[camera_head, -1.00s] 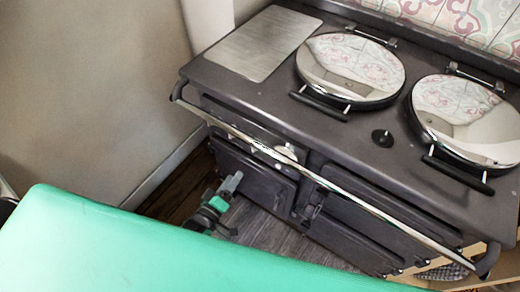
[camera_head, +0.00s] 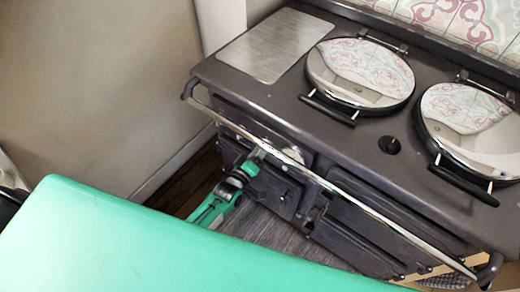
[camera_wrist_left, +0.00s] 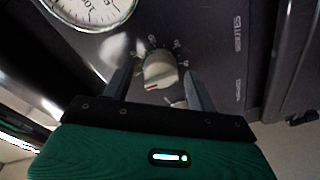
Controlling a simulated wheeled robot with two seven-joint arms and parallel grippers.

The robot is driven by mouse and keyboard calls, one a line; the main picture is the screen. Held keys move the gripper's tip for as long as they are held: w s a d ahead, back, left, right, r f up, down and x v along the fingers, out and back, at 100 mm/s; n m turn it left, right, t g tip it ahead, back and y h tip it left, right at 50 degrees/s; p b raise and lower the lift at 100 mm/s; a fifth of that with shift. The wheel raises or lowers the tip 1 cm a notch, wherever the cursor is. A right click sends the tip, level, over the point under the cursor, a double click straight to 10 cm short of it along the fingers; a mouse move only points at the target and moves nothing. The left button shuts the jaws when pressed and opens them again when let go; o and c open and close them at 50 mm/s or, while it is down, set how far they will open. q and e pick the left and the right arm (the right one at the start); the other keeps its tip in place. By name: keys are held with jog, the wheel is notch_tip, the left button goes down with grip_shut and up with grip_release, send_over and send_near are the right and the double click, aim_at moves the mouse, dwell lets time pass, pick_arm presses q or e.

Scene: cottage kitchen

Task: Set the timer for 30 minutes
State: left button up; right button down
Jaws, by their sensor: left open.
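The cream timer knob (camera_wrist_left: 160,72), with printed numbers around it, is on the dark front panel in the left wrist view. My left gripper (camera_wrist_left: 158,84) is open, with one finger on each side of the knob; I cannot tell whether either finger touches it. In the head view my left gripper (camera_head: 257,157) is at the stove front, just under the chrome rail, and the knob is hidden there. A reddish-orange mark shows on the knob's lower edge. My right gripper is not in view.
A round white dial gauge (camera_wrist_left: 92,8) sits beside the knob. The chrome rail (camera_head: 345,198) runs across the dark stove (camera_head: 290,95) front, close to my gripper. Two round lids (camera_head: 360,72) and a metal plate (camera_head: 274,45) are on top. A wall (camera_head: 95,85) stands left.

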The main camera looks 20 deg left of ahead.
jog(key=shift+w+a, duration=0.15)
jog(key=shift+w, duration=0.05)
